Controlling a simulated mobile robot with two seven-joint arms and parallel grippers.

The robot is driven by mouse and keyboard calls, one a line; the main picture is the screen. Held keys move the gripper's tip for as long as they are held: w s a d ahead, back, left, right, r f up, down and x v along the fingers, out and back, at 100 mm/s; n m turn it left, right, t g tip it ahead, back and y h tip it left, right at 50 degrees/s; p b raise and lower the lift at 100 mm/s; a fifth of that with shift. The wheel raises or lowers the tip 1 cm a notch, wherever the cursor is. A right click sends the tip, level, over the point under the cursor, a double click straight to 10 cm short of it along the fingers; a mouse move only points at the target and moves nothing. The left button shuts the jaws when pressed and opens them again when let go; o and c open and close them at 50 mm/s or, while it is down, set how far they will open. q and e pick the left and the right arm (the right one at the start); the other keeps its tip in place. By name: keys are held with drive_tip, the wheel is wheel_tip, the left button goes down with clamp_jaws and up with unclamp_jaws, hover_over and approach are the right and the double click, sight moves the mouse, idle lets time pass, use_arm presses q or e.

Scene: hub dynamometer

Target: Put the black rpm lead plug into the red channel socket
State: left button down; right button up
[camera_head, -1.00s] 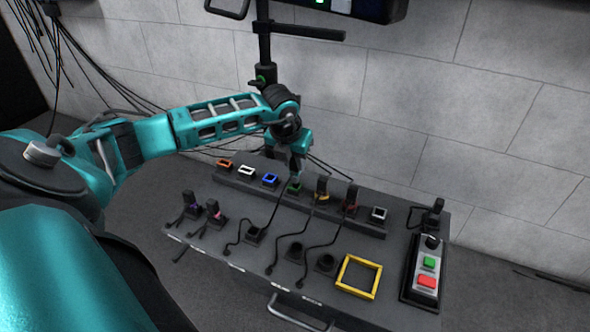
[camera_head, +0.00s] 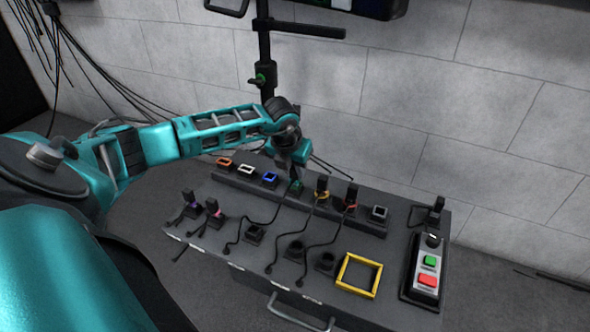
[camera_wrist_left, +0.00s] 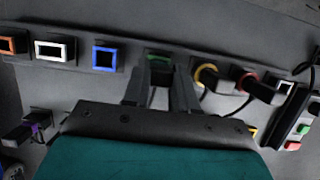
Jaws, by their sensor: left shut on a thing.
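My left gripper (camera_head: 297,181) points down at the green-rimmed socket (camera_head: 295,188) in the back row. It is shut on a dark plug, mostly hidden by the fingers; a black lead runs from there toward the front. In the left wrist view the fingers (camera_wrist_left: 161,92) straddle the space in front of the green socket (camera_wrist_left: 158,58). I cannot tell how deep the plug sits. The red-rimmed socket (camera_head: 350,206) has a black plug (camera_head: 351,193) standing in it; it also shows in the left wrist view (camera_wrist_left: 247,78). Which plug is the rpm lead is unclear. My right gripper is out of view.
A yellow-rimmed socket with a black plug (camera_head: 322,186) stands between green and red. Orange (camera_head: 224,162), white (camera_head: 246,170) and blue (camera_head: 270,179) sockets look empty. Purple- and pink-marked plugs stand front left. A yellow frame (camera_head: 359,276) and button box (camera_head: 426,275) are at right.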

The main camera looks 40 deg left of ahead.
use_arm(q)
drive_tip(key=shift+f, duration=0.15)
drive_tip(key=c, duration=0.8)
unclamp_jaws()
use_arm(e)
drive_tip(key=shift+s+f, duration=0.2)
use_arm(q)
drive_tip(key=shift+s+r, duration=0.1)
drive_tip(key=shift+r, duration=0.3)
drive_tip(key=p+v, duration=0.4)
drive_tip(key=v, duration=0.8)
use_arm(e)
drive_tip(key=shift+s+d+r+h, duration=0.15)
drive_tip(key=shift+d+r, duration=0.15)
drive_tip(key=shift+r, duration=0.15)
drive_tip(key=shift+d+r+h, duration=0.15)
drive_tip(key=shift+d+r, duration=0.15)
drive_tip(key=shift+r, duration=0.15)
use_arm(q)
drive_tip(key=shift+s+d, duration=0.1)
